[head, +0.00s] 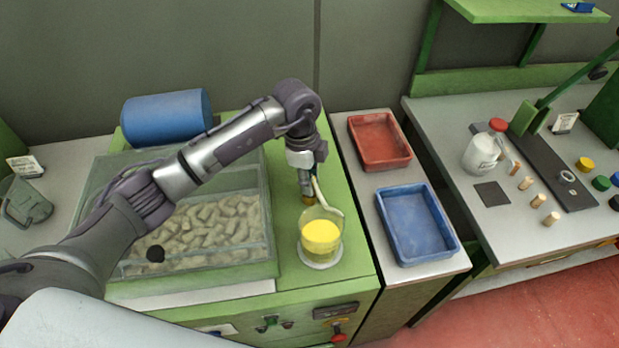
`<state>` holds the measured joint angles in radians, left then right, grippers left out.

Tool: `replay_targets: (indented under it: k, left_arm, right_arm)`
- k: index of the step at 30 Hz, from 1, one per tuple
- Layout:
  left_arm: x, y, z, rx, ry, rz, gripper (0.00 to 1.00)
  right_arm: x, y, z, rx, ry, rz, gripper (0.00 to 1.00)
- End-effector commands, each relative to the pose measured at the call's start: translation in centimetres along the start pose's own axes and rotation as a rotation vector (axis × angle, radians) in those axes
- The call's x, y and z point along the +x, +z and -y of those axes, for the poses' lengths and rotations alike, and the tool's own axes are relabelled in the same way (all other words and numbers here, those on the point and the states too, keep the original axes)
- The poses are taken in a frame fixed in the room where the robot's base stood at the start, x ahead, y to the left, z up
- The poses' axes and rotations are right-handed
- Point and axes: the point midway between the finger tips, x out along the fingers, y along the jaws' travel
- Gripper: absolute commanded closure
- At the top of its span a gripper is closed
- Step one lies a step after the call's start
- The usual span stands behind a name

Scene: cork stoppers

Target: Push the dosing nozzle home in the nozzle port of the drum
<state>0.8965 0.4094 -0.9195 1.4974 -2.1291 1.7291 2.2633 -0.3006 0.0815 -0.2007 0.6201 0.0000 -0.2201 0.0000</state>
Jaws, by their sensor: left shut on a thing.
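My left gripper (306,188) points down above the green bench top, just behind a clear cup of yellow liquid (320,238). It is shut on a small brownish piece, probably the dosing nozzle (309,199), mostly hidden by the fingers. A thin cream-coloured curved strip or tube (325,195) runs beside the fingers toward the cup; I cannot tell what it joins. The blue drum (165,117) lies on its side at the back left, partly behind the clear bin. I cannot make out its nozzle port. My right gripper is not in view.
A clear-walled bin (262,232) of cork stoppers stands under my left arm, with a black knob in front. Red (380,141) and blue (417,224) trays lie to the right. Farther right, a bench holds a white bottle (482,153), several corks and coloured caps.

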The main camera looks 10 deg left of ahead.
Motion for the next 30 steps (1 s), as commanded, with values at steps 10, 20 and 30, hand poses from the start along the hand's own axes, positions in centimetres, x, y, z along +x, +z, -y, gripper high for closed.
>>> replay_targets:
  k: [10, 20, 30]
  left_arm:
    - [0.58, 0.09, 0.0, 0.0, 0.0, 0.0, 1.0]
    - [0.66, 0.09, 0.01, 0.0, 0.0, 0.0, 0.43]
    - [0.32, 0.09, 0.02, 0.0, -0.001, 0.0, 0.43]
  right_arm:
    - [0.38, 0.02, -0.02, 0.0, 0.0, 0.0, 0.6]
    - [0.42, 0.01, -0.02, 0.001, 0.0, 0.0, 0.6]
    - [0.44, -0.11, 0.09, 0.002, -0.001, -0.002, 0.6]
